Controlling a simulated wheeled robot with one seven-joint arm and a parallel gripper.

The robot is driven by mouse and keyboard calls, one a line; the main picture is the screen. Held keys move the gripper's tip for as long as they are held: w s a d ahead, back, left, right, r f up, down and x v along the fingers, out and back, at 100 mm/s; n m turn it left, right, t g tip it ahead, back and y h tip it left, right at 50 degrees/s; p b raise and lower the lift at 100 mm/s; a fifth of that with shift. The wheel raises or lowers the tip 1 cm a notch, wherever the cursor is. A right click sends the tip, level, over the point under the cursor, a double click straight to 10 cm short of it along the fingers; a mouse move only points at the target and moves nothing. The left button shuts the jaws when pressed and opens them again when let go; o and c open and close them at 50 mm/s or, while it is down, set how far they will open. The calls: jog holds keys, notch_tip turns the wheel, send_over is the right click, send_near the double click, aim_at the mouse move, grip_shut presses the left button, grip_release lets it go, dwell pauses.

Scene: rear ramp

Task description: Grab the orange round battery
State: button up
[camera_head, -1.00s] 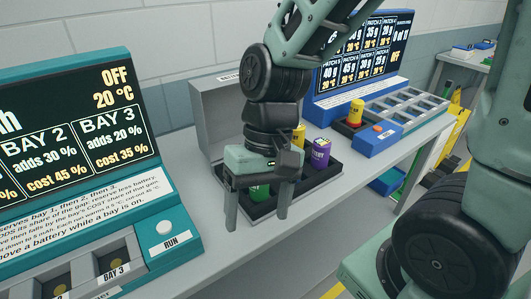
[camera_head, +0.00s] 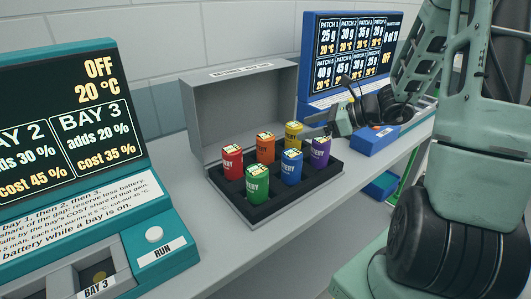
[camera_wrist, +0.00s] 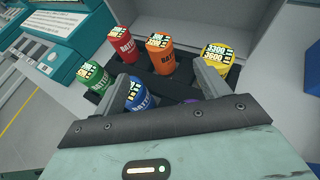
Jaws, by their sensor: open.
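The orange round battery (camera_head: 265,148) stands upright in the back row of a dark tray, between a red battery (camera_head: 232,161) and a yellow battery (camera_head: 293,135). In the wrist view the orange battery (camera_wrist: 161,56) shows beyond my fingers, near the picture's middle. My gripper (camera_head: 325,119) is at the right end of the tray in the head view, close to the purple battery (camera_head: 320,152). In the wrist view my gripper (camera_wrist: 167,80) has its fingers spread apart, with nothing held between them. The orange battery's lower part is hidden by its neighbours.
A green battery (camera_head: 257,185) and a blue battery (camera_head: 291,167) stand in the tray's front row. The tray's grey open lid (camera_head: 240,100) rises behind. A teal charging station (camera_head: 165,215) is at left, a blue station (camera_head: 376,140) at right. Bare bench lies in front.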

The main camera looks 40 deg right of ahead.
aim_at(267, 136)
jog(key=p+x, duration=0.1)
jog(key=x, duration=0.9)
jog(key=shift+a, duration=0.15)
jog(key=shift+r+p+x, duration=0.1)
jog(key=shift+p+x, duration=0.25)
jog(key=shift+x, duration=1)
jog(key=shift+r+p+x, duration=0.15)
jog(key=shift+p+x, duration=0.15)
jog(key=shift+x, duration=1.05)
jog(key=shift+w, duration=0.1)
jog(key=c, duration=1.2)
jog(key=shift+c, duration=0.6)
jog(key=shift+r, duration=0.15)
